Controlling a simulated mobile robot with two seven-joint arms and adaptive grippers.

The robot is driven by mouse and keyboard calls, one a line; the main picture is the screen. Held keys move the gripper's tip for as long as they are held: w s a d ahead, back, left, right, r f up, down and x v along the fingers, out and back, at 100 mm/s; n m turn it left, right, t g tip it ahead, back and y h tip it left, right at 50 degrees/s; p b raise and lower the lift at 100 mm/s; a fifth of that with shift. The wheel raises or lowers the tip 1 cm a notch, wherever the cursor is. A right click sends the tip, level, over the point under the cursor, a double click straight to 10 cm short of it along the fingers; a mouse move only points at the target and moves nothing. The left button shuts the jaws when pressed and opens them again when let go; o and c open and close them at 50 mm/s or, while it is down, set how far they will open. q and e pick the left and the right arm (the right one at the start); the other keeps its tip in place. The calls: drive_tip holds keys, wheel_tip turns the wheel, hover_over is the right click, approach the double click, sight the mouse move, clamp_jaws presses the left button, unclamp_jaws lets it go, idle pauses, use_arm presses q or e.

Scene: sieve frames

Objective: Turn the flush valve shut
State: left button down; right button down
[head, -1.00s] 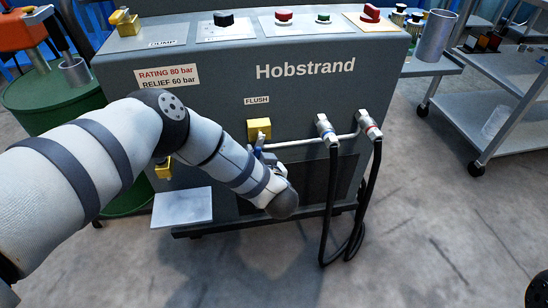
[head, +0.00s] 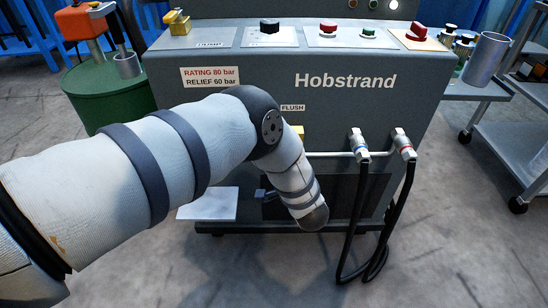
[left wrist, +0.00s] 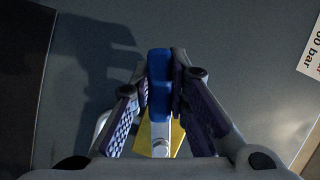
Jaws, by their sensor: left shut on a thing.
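The yellow block of the flush valve (head: 299,130) shows only as a sliver under the FLUSH label (head: 292,107) in the head view; my left arm hides the rest. In the left wrist view, a blue handle (left wrist: 160,85) on a metal lever stands in front of a yellow block (left wrist: 152,138). My left gripper (left wrist: 160,70) is shut on this blue handle, one finger on each side. In the head view the left gripper (head: 266,195) is small and dark, below and left of the valve, and the handle cannot be made out. My right gripper is not in view.
Two hose fittings, one blue-ringed (head: 359,146) and one red-ringed (head: 404,145), with black hoses stand close right of the arm. A pale plate (head: 209,205) lies low at the left. A green drum (head: 108,95) and a grey trolley (head: 525,150) flank the machine.

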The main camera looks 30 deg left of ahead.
use_arm(q)
drive_tip(key=shift+s+a+r+m+y+b, duration=0.15)
drive_tip(key=shift+r+m+y+b, duration=0.6)
drive_tip(key=shift+m, duration=0.95)
drive_tip(key=shift+r, duration=0.3)
drive_tip(key=c, duration=1.5)
unclamp_jaws()
drive_tip(key=v, duration=1.2)
drive_tip(key=shift+s+f, duration=0.15)
drive_tip(key=shift+f, duration=0.05)
